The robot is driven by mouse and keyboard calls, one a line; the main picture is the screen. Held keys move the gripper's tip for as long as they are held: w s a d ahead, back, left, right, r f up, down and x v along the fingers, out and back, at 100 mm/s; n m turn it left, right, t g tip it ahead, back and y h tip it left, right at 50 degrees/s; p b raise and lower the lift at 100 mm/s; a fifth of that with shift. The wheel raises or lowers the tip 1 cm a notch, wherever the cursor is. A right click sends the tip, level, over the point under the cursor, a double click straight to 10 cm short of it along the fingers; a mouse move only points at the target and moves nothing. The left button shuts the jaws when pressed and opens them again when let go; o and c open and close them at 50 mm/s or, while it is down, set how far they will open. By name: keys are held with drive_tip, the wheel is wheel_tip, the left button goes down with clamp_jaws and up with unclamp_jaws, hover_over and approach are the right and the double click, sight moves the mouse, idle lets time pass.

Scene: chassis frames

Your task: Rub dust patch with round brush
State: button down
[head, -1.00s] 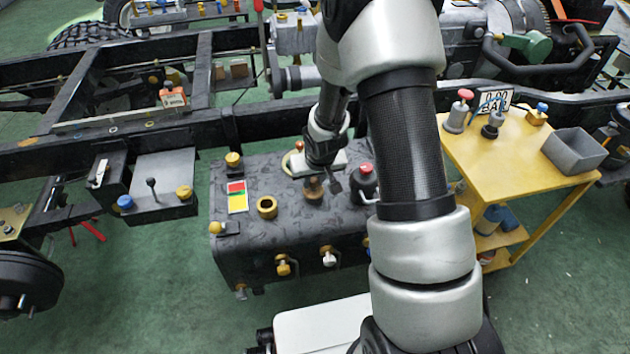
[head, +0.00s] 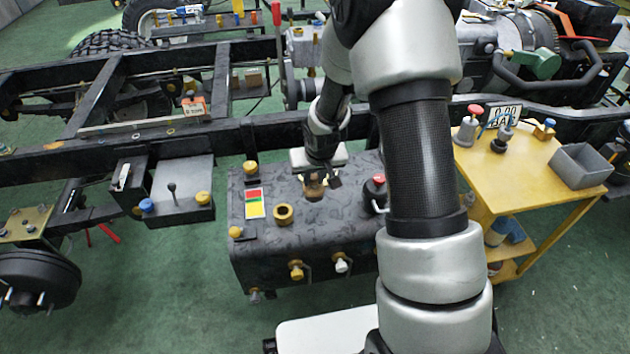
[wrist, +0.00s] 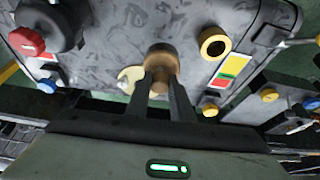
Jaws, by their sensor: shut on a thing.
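My gripper (head: 318,184) is shut on a round brown brush (wrist: 161,57), seen between its two dark fingers in the wrist view. The brush also shows in the head view (head: 314,192), low over the top of the dark mottled tank (head: 262,238). I cannot tell whether its lower end touches the tank. Grey mottled marks cover the tank top; I cannot pick out a separate dust patch among them. My gripper and the brush hide part of the surface.
A brass ring (head: 284,214) and a red-yellow-green label (head: 255,203) are on the tank top. A red-capped black part (wrist: 32,36) stands close by. A tan ring-shaped piece (wrist: 128,80) lies beside the brush. A yellow cart (head: 500,172) stands at right.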

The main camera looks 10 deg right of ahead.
drive_tip(key=shift+r+p, duration=0.55)
drive_tip(key=shift+r, duration=0.7)
